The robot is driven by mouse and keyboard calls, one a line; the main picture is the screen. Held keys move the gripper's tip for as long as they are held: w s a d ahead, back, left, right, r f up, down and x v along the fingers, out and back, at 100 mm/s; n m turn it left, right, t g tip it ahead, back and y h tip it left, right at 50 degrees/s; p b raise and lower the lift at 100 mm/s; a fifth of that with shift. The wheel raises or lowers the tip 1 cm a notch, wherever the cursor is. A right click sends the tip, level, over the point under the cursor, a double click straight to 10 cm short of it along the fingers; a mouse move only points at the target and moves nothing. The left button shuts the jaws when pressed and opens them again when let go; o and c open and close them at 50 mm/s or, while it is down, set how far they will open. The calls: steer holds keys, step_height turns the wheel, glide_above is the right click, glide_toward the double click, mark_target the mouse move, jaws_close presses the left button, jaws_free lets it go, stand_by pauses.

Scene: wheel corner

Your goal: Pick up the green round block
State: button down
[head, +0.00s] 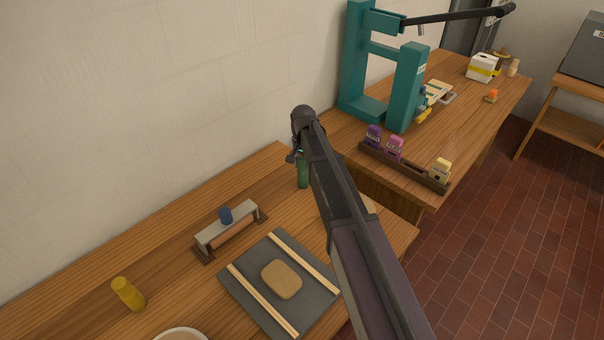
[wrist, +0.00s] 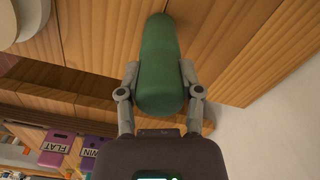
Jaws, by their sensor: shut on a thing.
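The green round block (wrist: 160,65) is a smooth cylinder with a rounded end. In the wrist view it lies between the two fingers of my gripper (wrist: 158,78), which are shut on its sides. In the head view part of the green block (head: 303,172) shows below my gripper (head: 297,155), beside my dark arm. The arm hides much of the block and the fingers there. I cannot tell whether the block touches the table.
A teal frame (head: 408,88) and a rack (head: 404,168) of small blocks stand on the far table.

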mark_target(303, 158)
steer(key=shift+r, duration=0.1)
step_height(303, 158, up, 4)
steer(key=p, duration=0.3)
steer(key=shift+f+p, duration=0.25)
steer(key=shift+p, duration=0.1)
steer(key=s+r+p, duration=0.1)
steer(key=s, duration=1.5)
steer(key=shift+r, duration=0.15)
